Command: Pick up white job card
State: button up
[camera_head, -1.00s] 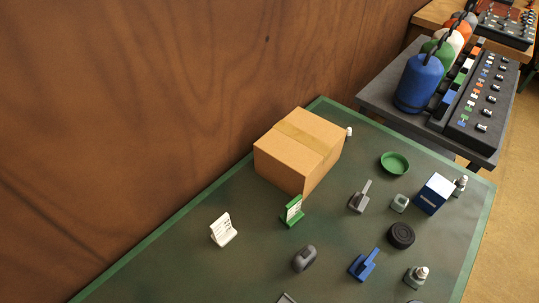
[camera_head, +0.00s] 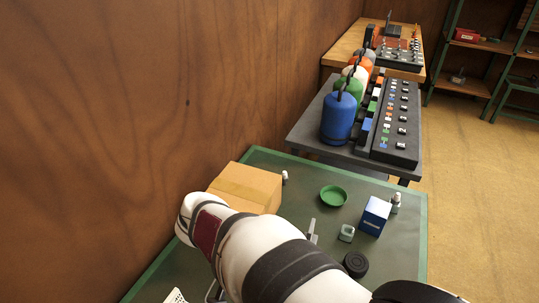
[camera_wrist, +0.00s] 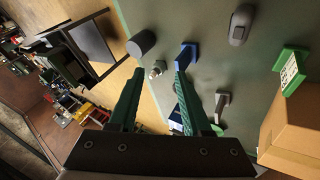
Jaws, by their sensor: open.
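The white job card (camera_head: 175,296) shows only as a small piece at the bottom edge of the head view, left of my arm. Most of it is cut off. A green card stand (camera_wrist: 291,70) with a white face is at the right of the wrist view.
A cardboard box (camera_head: 246,187) stands at the table's back left and also shows in the wrist view (camera_wrist: 297,135). A green dish (camera_head: 333,196), a blue box (camera_head: 374,216) and a black disc (camera_head: 355,264) stand to the right. My arm hides the table's middle.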

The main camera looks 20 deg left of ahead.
aim_at(185, 301)
jog(key=s+a+f+n+t+y, duration=0.1)
jog(key=s+a+f+t, duration=0.25)
jog(key=a, duration=0.55)
jog(key=s+a+f+n+t, duration=0.1)
jog(key=s+a+f+t, duration=0.25)
jog(key=a, duration=0.55)
jog(key=s+a+f+n+t+y, duration=0.1)
jog(key=s+a+f+t+y, duration=0.35)
jog(key=s+a, duration=0.5)
jog(key=shift+y, duration=0.45)
jog(key=x, duration=0.4)
jog(key=d+x, duration=0.1)
jog(key=x, duration=0.4)
jog(key=f+x, duration=0.1)
jog(key=x, duration=0.3)
jog(key=shift+w+d+f, duration=0.1)
jog(key=shift+w+d, duration=0.05)
jog(key=shift+d, duration=0.05)
grip_shut()
